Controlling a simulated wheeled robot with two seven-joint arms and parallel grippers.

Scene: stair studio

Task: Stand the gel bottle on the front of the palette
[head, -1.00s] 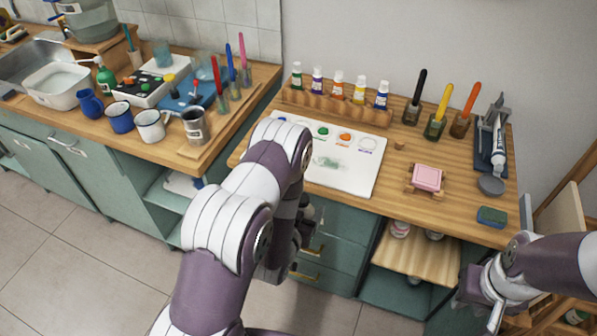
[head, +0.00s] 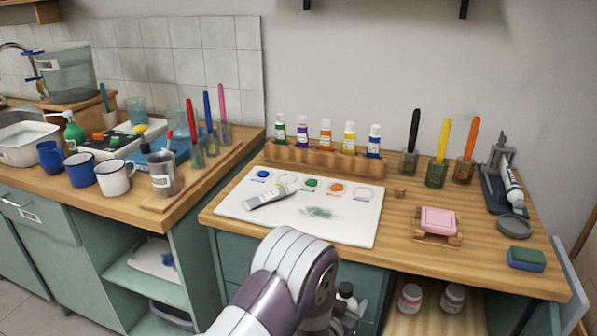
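The white palette (head: 345,229) lies flat on the wooden worktop. The front strip of the palette is bare, partly behind my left arm. My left gripper (head: 344,308) is low in front of the drawers, mostly hidden by my arm. A dark-topped pale shape shows there; I cannot tell whether it is a held bottle or part of the gripper. No gel bottle can be identified for certain. My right gripper is out of view.
A wooden rack (head: 325,160) of small paint bottles stands behind the palette. A pink block (head: 438,221) on a wooden holder is to its right. Two jars (head: 410,298) (head: 452,298) stand on the shelf below. A green pump bottle (head: 73,132) stands by the sink.

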